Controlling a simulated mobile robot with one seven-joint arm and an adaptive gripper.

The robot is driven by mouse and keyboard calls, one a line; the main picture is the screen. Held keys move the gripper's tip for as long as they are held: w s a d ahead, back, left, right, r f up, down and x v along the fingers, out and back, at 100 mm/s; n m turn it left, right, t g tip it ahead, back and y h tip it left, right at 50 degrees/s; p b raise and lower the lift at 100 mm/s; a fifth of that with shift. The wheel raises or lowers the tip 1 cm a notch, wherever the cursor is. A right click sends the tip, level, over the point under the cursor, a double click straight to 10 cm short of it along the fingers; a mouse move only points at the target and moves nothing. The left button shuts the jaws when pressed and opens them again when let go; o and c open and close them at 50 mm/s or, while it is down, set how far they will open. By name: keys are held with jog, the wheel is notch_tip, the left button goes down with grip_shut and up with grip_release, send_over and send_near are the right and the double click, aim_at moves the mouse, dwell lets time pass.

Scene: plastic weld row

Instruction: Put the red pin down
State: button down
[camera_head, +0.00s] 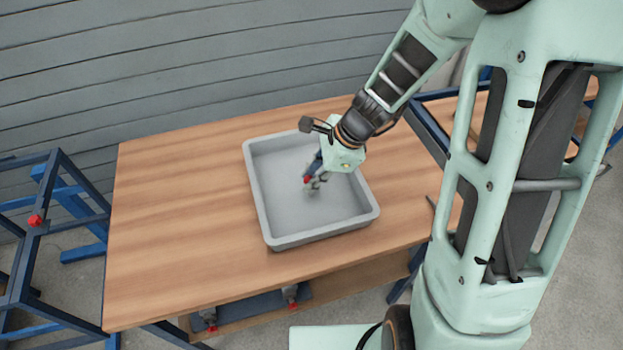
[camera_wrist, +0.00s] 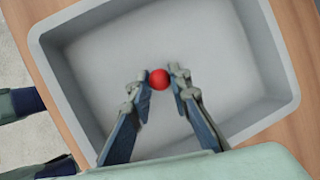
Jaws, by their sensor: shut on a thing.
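The red pin (camera_wrist: 159,79) shows as a round red end between my two fingertips in the wrist view. A small bit of the red pin (camera_head: 307,180) also shows at my gripper in the head view. My gripper (camera_wrist: 166,82) is shut on the red pin. In the head view my gripper (camera_head: 315,182) points down inside the outline of a grey tray (camera_head: 258,205). The tray's floor (camera_wrist: 230,50) looks empty around the pin. I cannot tell whether the pin touches the tray floor.
The tray stands on a wooden table (camera_head: 170,230) with bare wood to its left. Blue metal frames (camera_head: 60,195) stand left of the table, one with a red part (camera_head: 35,220). A lower shelf (camera_head: 265,300) under the table holds red-and-grey items. A grey slatted wall (camera_head: 150,70) is behind.

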jog(key=shift+f, duration=0.3)
jog(key=shift+f, duration=0.15)
jog(key=c, duration=1.8)
grip_release()
jog(key=shift+d+r, duration=0.1)
jog(key=shift+r, duration=0.5)
jog(key=p+v, duration=0.2)
jog(key=v, duration=0.9)
jog(key=shift+d+r, duration=0.15)
